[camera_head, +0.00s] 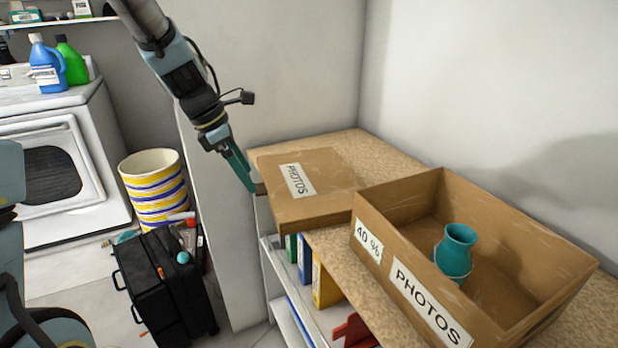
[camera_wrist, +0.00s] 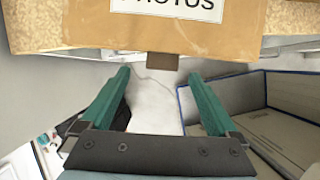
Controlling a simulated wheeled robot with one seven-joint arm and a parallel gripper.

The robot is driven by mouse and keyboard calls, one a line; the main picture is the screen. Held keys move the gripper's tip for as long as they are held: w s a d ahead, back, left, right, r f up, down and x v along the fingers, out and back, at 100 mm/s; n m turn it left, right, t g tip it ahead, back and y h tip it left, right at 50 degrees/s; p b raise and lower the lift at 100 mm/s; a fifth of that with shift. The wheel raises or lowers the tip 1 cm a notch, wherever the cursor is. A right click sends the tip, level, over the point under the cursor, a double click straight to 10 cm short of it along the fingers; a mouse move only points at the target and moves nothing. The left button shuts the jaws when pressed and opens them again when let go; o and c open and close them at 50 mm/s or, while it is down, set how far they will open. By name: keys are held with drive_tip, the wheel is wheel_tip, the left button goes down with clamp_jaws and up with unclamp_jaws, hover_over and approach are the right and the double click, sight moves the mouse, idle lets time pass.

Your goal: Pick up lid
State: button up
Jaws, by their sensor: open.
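The brown cardboard lid (camera_head: 335,180) with a "PHOTOS" label lies flat on top of the shelf unit, left of the open box. In the wrist view the lid (camera_wrist: 90,30) fills the top, and a small dark brown tab (camera_wrist: 162,62) sticks out from its near edge. My gripper (camera_head: 252,185) is at the lid's left edge. In the wrist view my gripper (camera_wrist: 158,77) is open and empty, its teal fingers apart on either side of the tab's line. The fingertips lie just short of the tab. Contact cannot be seen clearly.
An open "PHOTOS" box (camera_head: 410,285) holding a teal vase (camera_head: 455,252) stands right of the lid. Coloured binders (camera_head: 322,285) sit on the shelf below. A black case (camera_head: 165,280), a striped basket (camera_head: 155,190) and a white washer (camera_head: 60,165) are to the left.

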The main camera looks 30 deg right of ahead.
drive_tip(key=shift+p+x, duration=0.3)
drive_tip(key=shift+x, duration=1.7)
drive_tip(key=shift+s, duration=0.15)
drive_tip(key=c, duration=1.5)
drive_tip(key=shift+r, duration=0.1)
